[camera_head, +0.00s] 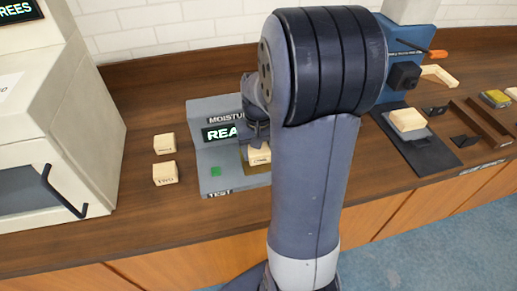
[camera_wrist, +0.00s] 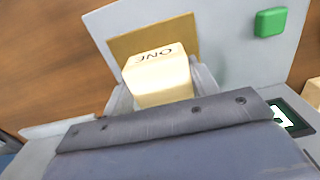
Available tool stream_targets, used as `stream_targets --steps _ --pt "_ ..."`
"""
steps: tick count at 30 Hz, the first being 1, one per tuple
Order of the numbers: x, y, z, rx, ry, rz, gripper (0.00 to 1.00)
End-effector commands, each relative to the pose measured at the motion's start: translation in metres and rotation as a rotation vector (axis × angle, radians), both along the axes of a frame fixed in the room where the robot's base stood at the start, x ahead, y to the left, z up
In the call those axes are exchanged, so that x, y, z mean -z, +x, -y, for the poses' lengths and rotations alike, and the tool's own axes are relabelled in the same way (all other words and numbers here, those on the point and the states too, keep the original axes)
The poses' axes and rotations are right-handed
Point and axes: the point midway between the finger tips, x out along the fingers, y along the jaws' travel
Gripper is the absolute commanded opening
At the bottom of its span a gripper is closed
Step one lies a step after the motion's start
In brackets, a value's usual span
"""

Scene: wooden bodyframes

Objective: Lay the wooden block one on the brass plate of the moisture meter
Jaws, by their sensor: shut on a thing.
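Wooden block one (camera_wrist: 160,75), a pale block marked ONE, is between the fingers of my gripper (camera_wrist: 162,92) in the wrist view. My gripper is shut on it. The block is over the brass plate (camera_wrist: 125,47) of the moisture meter (camera_wrist: 225,40); I cannot tell whether it touches the plate. In the head view the block (camera_head: 259,155) shows low over the meter (camera_head: 213,155), just left of my arm, which hides part of the meter. The meter has a green button (camera_head: 215,170) and a lit display (camera_head: 222,132).
Two wooden blocks (camera_head: 165,172) stand left of the meter, the nearer marked TWO. A white oven-like machine (camera_head: 60,120) is at the far left. Right of my arm, another block (camera_head: 407,120) rests on a dark fixture with a blue panel (camera_head: 415,45). Brown rails (camera_head: 480,125) lie farther right.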

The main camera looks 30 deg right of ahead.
Motion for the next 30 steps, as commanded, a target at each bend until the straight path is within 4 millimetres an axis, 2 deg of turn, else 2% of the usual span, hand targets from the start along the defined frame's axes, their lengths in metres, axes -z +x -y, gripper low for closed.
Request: stream_targets --steps 5,6,15,23,26,30 --pt "0.0 0.0 0.0 0.0 0.0 0.0 0.32" --pt "0.0 0.0 0.0 0.0 0.0 0.0 0.58" --pt "0.0 0.0 0.0 0.0 0.0 0.0 0.81" --pt "-0.003 0.0 0.0 0.0 -0.001 0.002 0.81" --pt "-0.013 0.001 0.0 0.0 -0.001 0.004 0.81" --pt "-0.039 0.001 0.001 0.0 -0.002 0.007 0.81"
